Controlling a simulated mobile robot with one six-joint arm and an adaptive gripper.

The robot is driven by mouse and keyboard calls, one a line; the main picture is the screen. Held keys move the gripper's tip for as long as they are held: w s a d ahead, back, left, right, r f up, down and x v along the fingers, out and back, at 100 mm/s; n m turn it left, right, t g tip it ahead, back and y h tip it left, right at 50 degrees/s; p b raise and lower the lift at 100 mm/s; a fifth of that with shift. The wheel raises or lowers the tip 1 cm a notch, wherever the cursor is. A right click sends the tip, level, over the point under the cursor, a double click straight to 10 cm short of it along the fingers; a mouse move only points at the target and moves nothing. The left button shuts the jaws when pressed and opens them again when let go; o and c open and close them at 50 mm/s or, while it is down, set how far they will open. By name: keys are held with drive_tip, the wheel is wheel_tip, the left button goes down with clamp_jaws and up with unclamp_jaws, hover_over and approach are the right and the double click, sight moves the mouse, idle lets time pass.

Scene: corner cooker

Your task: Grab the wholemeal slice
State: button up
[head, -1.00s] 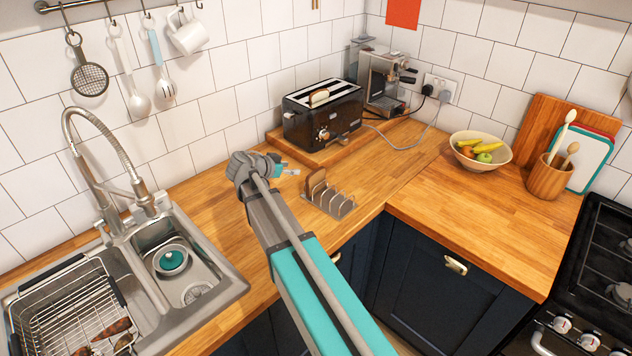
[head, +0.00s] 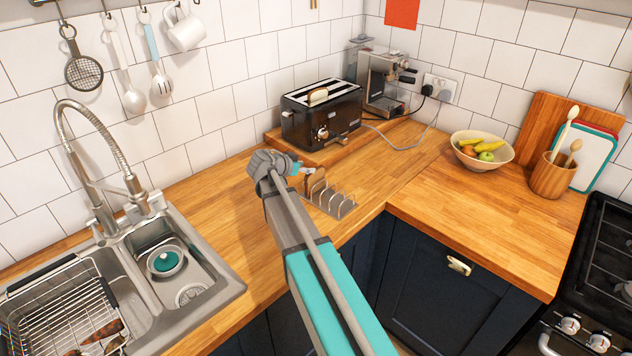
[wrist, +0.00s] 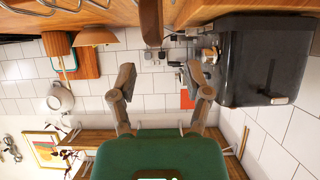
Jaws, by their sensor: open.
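The brown slice (wrist: 151,22) shows edge-on ahead of the gap, apart from both fingers. A paler slice (head: 318,97) sticks out of the black toaster (head: 325,118).
The toaster stands on a wooden board behind the rack, with a coffee machine (head: 388,82) beyond it. A fruit bowl (head: 482,150) is to the right. The sink (head: 215,280) is at the left. Worktop right of the rack is clear.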

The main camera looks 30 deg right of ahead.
sight(315, 180)
drive_tip(key=shift+d+f, duration=0.1)
drive_tip(key=shift+f+b+x, duration=0.3)
drive_tip(key=shift+b+x, duration=1)
drive_tip(key=shift+x, duration=0.6)
drive_tip(key=shift+w+d+f, duration=0.15)
drive_tip(key=shift+d+f, duration=0.05)
drive_tip(key=shift+d, duration=0.2)
clamp_jaws()
